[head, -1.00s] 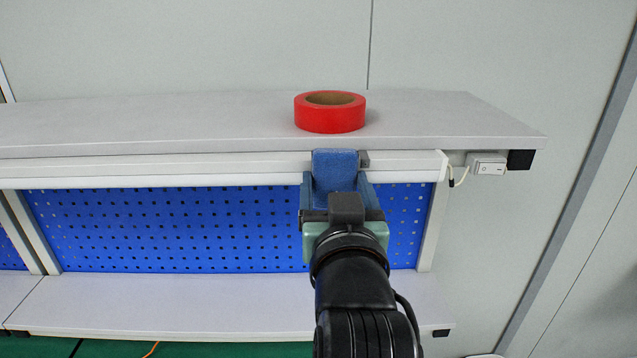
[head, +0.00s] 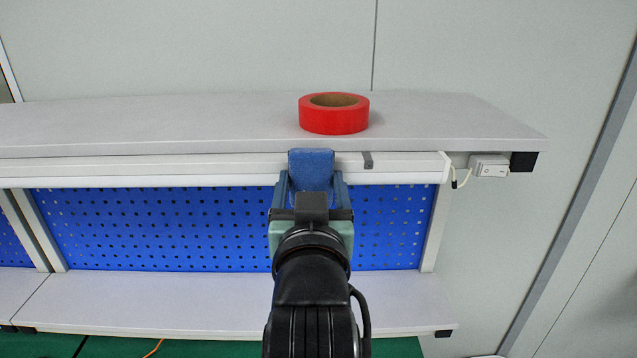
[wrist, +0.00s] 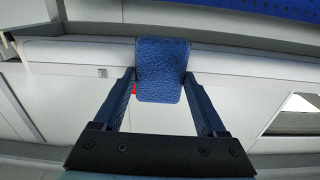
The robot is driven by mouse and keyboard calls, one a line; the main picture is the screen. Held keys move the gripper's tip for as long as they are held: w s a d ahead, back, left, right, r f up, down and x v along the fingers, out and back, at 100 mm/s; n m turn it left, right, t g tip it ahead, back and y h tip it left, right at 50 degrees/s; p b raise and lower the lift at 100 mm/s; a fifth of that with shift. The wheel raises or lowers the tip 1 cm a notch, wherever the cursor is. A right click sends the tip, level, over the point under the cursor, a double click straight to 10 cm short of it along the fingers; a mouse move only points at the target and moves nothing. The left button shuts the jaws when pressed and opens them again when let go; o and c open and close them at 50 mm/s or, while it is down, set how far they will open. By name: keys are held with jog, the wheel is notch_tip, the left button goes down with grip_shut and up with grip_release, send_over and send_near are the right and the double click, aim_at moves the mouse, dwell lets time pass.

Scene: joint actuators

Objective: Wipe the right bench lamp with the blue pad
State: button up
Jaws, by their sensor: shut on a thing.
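The right bench lamp (head: 220,168) is a long white bar under the front edge of the upper shelf. It also crosses the wrist view (wrist: 75,58). My gripper (head: 311,182) is shut on the blue pad (head: 312,168), and the pad overlaps the front of the lamp. In the wrist view the blue pad (wrist: 161,68) lies between the fingertips and across the lamp; it appears to touch it, though the contact face is hidden.
A red tape roll (head: 333,120) stands on the upper shelf (head: 200,120), behind and above the pad. A white switch box (head: 489,165) with a cable is at the lamp's right end. A blue perforated panel (head: 160,230) is below the lamp, above a lower shelf (head: 170,305).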

jog(key=shift+a, duration=0.15)
jog(key=shift+s+a+f, duration=0.1)
jog(key=shift+s+f, duration=0.1)
jog(key=shift+s, duration=0.4)
jog(key=s, duration=0.4)
jog(key=shift+s+r, duration=0.1)
jog(key=shift+s, duration=0.1)
jog(key=shift+s, duration=0.15)
jog(key=shift+s, duration=1.4)
